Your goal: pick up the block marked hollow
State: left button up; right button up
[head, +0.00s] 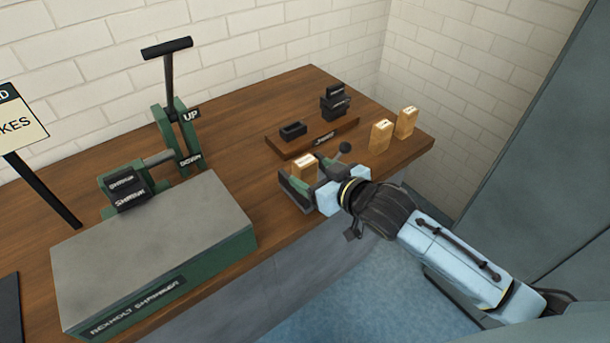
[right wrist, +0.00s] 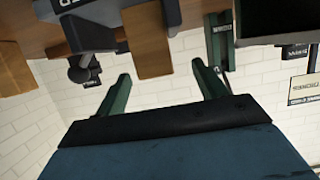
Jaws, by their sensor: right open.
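Three pale wooden blocks stand on the bench in the head view. One block (head: 303,162) is at my right gripper, and two blocks (head: 381,135) and (head: 406,122) stand near the bench's right end. Their markings are too small to read, so I cannot tell which is marked hollow. My right gripper (head: 311,182) is open beside the nearest block. In the right wrist view its two green fingers (right wrist: 160,72) are spread, and a wooden block (right wrist: 152,40) appears between and beyond them. I cannot tell whether they touch it. My left gripper is not in view.
A wooden board (head: 285,148) with small black pieces (head: 335,103) lies behind the gripper. A green press (head: 172,135) with an upright lever and a large grey-topped box (head: 150,245) fill the left. Bare bench (head: 245,155) lies between.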

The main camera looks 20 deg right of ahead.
aim_at(310, 171)
jog(key=w, duration=0.1)
jog(key=w+f, duration=0.1)
jog(key=w+f+b, duration=0.1)
jog(key=shift+w+a, duration=0.25)
jog(key=shift+w, duration=0.15)
jog(key=shift+w+a+f, duration=0.2)
jog(key=shift+w+a, duration=0.05)
jog(key=shift+w, duration=0.25)
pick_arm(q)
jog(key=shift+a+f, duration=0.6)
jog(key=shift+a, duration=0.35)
pick_arm(e)
jog(key=c, duration=1.1)
